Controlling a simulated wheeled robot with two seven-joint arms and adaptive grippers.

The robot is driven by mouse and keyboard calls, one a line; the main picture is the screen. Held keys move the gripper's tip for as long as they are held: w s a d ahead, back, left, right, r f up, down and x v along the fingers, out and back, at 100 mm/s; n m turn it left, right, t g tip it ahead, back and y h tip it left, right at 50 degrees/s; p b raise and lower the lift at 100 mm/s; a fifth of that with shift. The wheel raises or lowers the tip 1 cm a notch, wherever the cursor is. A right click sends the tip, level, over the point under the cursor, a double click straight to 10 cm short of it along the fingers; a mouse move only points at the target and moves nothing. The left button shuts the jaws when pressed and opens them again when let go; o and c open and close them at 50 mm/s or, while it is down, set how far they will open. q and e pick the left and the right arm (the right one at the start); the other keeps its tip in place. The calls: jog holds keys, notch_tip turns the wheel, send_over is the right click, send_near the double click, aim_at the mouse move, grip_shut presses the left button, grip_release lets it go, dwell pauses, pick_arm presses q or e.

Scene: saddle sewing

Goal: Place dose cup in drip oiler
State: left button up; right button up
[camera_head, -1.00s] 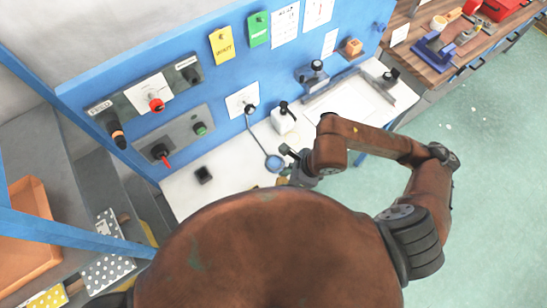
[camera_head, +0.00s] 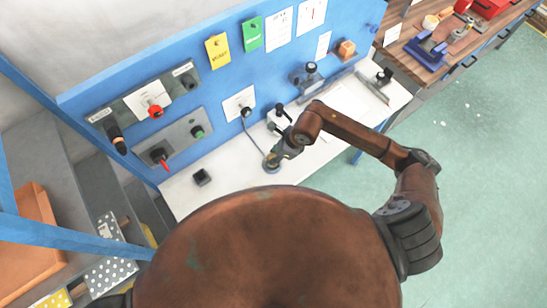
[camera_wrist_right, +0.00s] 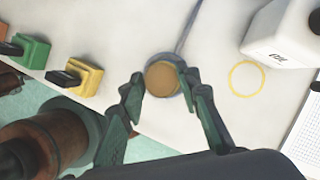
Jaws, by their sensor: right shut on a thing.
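The dose cup appears to be the small round tan-brown piece (camera_wrist_right: 162,75) between the fingertips in the right wrist view. My right gripper (camera_wrist_right: 162,84) is shut on it. In the head view my right gripper (camera_head: 275,160) is low over the white bench, and the cup cannot be made out there. A blue-grey round dish (camera_wrist_right: 182,88) shows as a rim around the cup, with a thin line running from it towards the panel. I take this dish for the drip oiler. Whether the cup rests in it or is above it, I cannot tell. My left gripper is out of view.
A white container with a black top (camera_head: 280,116) stands close behind the gripper. A yellow ring (camera_wrist_right: 247,78) marks the bench beside the dish. Green (camera_wrist_right: 31,51) and yellow (camera_wrist_right: 87,77) blocks are near the bench edge. A blue panel (camera_head: 215,100) rises behind.

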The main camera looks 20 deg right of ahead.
jog(key=shift+w+f, duration=0.2)
jog(key=shift+f, duration=0.15)
jog(key=shift+f+p, duration=0.55)
jog(key=shift+f, duration=0.85)
jog(key=o, duration=1.3)
jog(key=shift+c, duration=0.2)
jog(key=shift+r, duration=0.1)
jog(key=b+v, duration=0.1)
jog(key=v, duration=1.1)
